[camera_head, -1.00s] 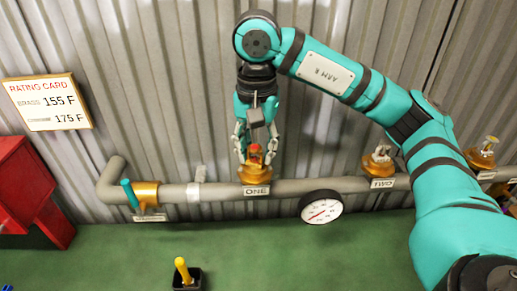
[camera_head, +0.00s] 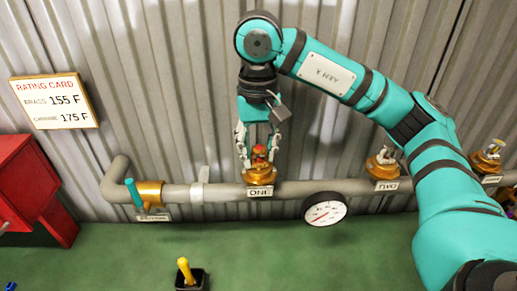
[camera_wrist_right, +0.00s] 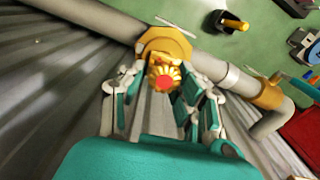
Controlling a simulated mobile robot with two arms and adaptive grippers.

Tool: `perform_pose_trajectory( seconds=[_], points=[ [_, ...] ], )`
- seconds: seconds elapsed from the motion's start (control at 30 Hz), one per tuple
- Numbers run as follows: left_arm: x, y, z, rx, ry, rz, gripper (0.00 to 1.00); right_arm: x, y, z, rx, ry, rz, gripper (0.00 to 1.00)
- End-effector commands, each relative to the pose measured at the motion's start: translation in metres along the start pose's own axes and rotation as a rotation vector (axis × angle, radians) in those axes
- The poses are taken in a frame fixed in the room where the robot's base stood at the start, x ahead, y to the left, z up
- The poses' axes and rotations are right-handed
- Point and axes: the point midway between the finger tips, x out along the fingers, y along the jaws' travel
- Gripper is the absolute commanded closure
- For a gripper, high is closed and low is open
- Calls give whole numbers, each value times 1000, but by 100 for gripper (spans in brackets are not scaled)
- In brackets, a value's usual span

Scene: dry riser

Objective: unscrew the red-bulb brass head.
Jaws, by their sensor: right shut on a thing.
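The red-bulb brass head (camera_head: 259,157) stands in the brass fitting (camera_head: 260,178) labelled ONE on the grey pipe. In the right wrist view, the head (camera_wrist_right: 163,78) shows its red bulb in the middle of a golden body. My right gripper (camera_head: 259,150) points down from above, its two fingers on either side of the head and shut on it. In the right wrist view, the fingers flank the head left and right. My left gripper is not in view.
Other heads stand at TWO (camera_head: 385,160) and further right. A gauge (camera_head: 324,209) hangs below the pipe. A teal-handled valve (camera_head: 147,195) is at left. A yellow-handled item (camera_head: 187,272) stands on the green floor. A rating card (camera_head: 54,101) reads brass 155 F. A red box (camera_head: 30,185) is at left.

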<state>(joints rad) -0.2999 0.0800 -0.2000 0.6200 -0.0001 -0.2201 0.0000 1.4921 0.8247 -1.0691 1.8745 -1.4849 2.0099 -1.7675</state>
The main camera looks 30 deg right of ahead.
Motion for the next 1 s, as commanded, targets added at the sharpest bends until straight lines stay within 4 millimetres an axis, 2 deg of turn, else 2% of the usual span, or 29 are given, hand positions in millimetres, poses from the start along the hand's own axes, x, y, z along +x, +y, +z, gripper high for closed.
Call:
perform_pose_trajectory(
  seconds=[0.1, 0.4, 0.67, 0.7, 0.87, 1.0],
  points=[
    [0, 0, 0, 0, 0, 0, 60, 0, -1, 0, -66, 0, 0, 100],
    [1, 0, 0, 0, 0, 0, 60, 0, -6, 2, -462, 0, 0, 100],
    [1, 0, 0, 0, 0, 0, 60, 0, -6, 2, -500, 0, 0, 100],
    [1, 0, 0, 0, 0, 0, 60, 0, -6, 2, -499, 0, 0, 68],
    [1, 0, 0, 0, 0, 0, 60, 0, -6, 2, -498, 0, 0, 48],
    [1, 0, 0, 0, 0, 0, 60, 0, -6, 2, -497, 0, 0, 48]
  ],
)
